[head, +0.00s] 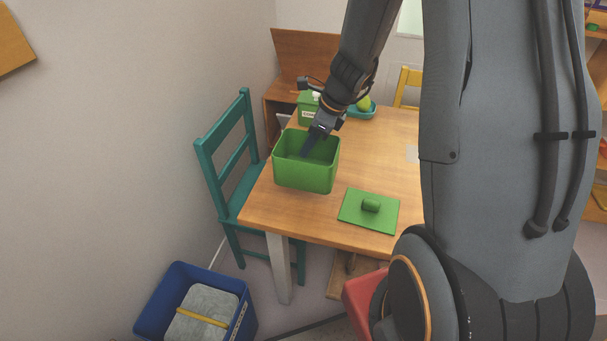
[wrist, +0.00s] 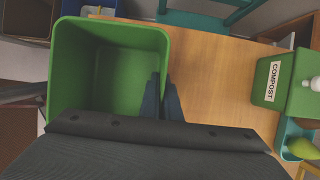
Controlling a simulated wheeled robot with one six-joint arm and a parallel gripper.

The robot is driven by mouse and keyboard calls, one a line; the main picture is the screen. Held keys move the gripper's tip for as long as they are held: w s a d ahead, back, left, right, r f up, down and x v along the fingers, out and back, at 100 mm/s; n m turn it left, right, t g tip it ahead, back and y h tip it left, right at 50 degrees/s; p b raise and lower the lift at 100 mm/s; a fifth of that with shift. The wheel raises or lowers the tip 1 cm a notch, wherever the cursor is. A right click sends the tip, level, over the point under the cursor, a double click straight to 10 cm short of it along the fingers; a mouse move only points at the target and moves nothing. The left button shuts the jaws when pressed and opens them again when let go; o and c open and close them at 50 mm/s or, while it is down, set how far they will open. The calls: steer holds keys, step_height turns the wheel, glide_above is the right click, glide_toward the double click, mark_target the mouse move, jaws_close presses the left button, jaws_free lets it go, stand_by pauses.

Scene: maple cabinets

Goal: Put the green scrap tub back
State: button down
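The green scrap tub (head: 305,176), open at the top and looking empty, is at the left end of the wooden table in the head view. In the wrist view the tub (wrist: 62,75) fills the left half. My gripper (head: 306,151) reaches down at its rim. In the wrist view my gripper's fingers (wrist: 163,98) are close together on either side of the tub's right wall, one inside and one outside. They look shut on that wall. The tub seems upright; I cannot tell whether its base touches the table.
A green lid (head: 382,216) with a round handle lies on the table (head: 330,222) in front. A green box marked COMPOST (head: 307,108) and a teal dish (head: 362,112) with a pear stand behind. A teal chair (head: 228,160) and blue bin (head: 160,300) are left.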

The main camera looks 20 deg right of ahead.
step_height(320, 180, down, 8)
steer(key=shift+f, duration=0.1)
stand_by(0.4)
steer(key=shift+b, duration=0.3)
steer(key=shift+f, duration=0.1)
steer(key=c, duration=2)
jaws_free()
